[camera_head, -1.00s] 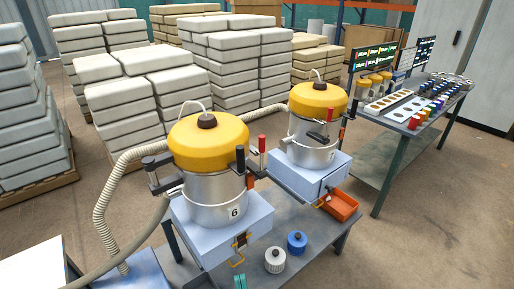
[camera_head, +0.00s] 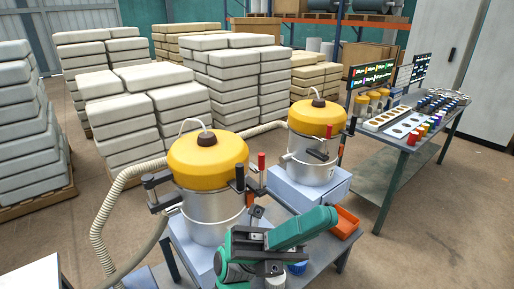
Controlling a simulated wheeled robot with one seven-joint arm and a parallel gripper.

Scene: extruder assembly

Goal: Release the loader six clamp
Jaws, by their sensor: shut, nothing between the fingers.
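Loader six is the near silver canister (camera_head: 206,214) with a yellow lid (camera_head: 207,160). Its number label, seen earlier, is now hidden behind my arm. A black clamp with an upright red-tipped handle (camera_head: 261,161) stands at the lid's right side. Another black clamp (camera_head: 157,186) sits at its left side. My gripper (camera_head: 257,213) is low in front of the canister's right side, below the red-tipped handle and apart from it. It is shut and empty. Its fingertips are small and partly unclear against the dark arm parts.
A second yellow-lidded loader (camera_head: 314,119) stands behind to the right, with an orange bin (camera_head: 346,222) beside it. A ribbed hose (camera_head: 101,215) curves along the left. A parts table (camera_head: 392,140) is at the right. Open floor lies at lower right.

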